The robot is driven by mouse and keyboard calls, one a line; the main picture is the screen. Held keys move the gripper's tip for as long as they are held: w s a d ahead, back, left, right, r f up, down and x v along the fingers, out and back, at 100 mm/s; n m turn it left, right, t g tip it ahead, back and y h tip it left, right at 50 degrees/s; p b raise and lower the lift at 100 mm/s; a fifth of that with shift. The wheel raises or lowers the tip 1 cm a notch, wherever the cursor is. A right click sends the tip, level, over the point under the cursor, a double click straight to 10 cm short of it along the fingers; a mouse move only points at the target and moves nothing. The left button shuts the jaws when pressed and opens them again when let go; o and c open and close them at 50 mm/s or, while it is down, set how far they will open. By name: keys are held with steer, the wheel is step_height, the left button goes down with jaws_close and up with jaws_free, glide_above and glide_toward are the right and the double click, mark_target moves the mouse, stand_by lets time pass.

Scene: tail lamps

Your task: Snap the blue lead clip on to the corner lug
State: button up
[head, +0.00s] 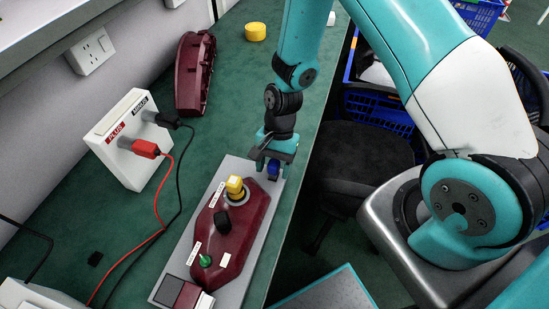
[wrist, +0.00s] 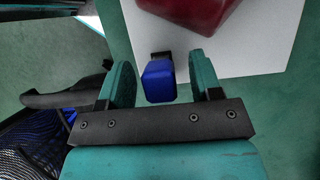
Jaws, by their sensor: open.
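The blue lead clip (wrist: 159,82) sits between the two spread fingers of my gripper (wrist: 161,73), with a gap on each side in the wrist view. In the head view the blue clip (head: 273,168) shows just below my gripper (head: 268,161), at the far right corner of the pale plate (head: 241,264). A small dark piece (wrist: 161,55) adjoins the clip's far end over the plate's edge. I cannot tell whether it is the corner lug or part of the clip. My gripper is open and points down.
A dark red lamp housing (head: 232,240) with a yellow cap (head: 235,184) and green button (head: 206,261) lies on the plate. A white socket box (head: 128,160) with red and black leads stands left. Another red housing (head: 194,75) and a yellow piece (head: 255,32) lie farther back.

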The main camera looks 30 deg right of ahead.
steer(key=v, duration=1.7)
steer(key=shift+r+b, duration=0.2)
steer(key=shift+b, duration=0.15)
